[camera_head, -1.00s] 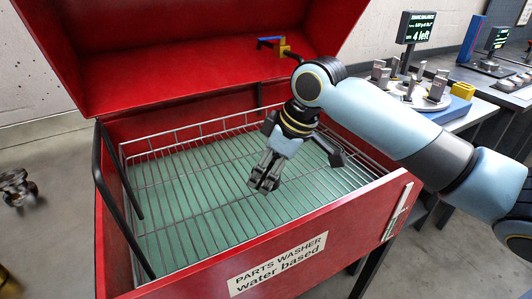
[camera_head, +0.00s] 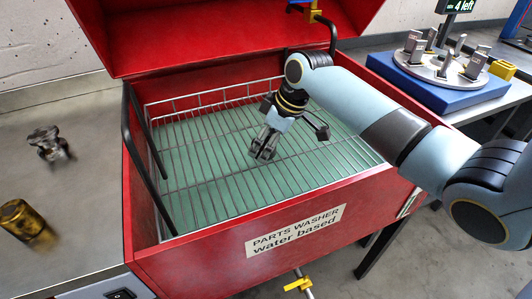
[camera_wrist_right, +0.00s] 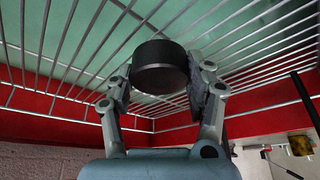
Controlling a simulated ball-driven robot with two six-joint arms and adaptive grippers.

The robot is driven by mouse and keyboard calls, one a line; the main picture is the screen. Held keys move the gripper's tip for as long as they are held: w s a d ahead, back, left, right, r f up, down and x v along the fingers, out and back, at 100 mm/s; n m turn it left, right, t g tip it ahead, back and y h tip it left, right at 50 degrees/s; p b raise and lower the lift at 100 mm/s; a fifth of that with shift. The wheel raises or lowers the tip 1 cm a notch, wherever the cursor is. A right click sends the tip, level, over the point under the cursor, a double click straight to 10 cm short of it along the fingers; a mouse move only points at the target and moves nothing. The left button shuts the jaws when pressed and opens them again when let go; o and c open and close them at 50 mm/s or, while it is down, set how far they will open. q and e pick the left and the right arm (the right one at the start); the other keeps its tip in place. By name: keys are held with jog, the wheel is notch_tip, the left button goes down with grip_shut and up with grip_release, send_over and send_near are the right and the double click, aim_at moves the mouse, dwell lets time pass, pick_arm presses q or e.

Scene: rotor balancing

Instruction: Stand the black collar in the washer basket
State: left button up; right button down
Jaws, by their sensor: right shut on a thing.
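My right gripper (camera_head: 263,153) reaches down over the wire washer basket (camera_head: 205,213) inside the red parts washer (camera_head: 180,258). In the right wrist view its two fingers (camera_wrist_right: 161,92) are shut on the black collar (camera_wrist_right: 160,65), a short dark ring or disc held between the pads. Basket wires and a pale green surface lie beyond the collar there. In the head view the collar is hard to tell from the dark fingers, and I cannot tell whether it touches the wires. The basket looks otherwise empty. My left gripper is not in view.
The washer's red lid (camera_head: 220,38) stands open. A black bar (camera_head: 140,165) runs along the washer's left side. A brass cylinder (camera_head: 25,220) and a small dark metal part (camera_head: 48,144) lie on the left bench. A rotor disc (camera_head: 440,67) on a blue base stands back right.

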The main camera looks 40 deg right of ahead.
jog(key=shift+f, duration=1.6)
jog(key=shift+f, duration=0.1)
jog(key=shift+c, duration=2.4)
grip_release()
jog(key=shift+s+r, duration=0.15)
jog(key=shift+r, duration=0.25)
jog(key=p+v, duration=0.1)
jog(key=v, duration=1)
jog(key=shift+d, duration=0.15)
jog(key=shift+r, duration=0.15)
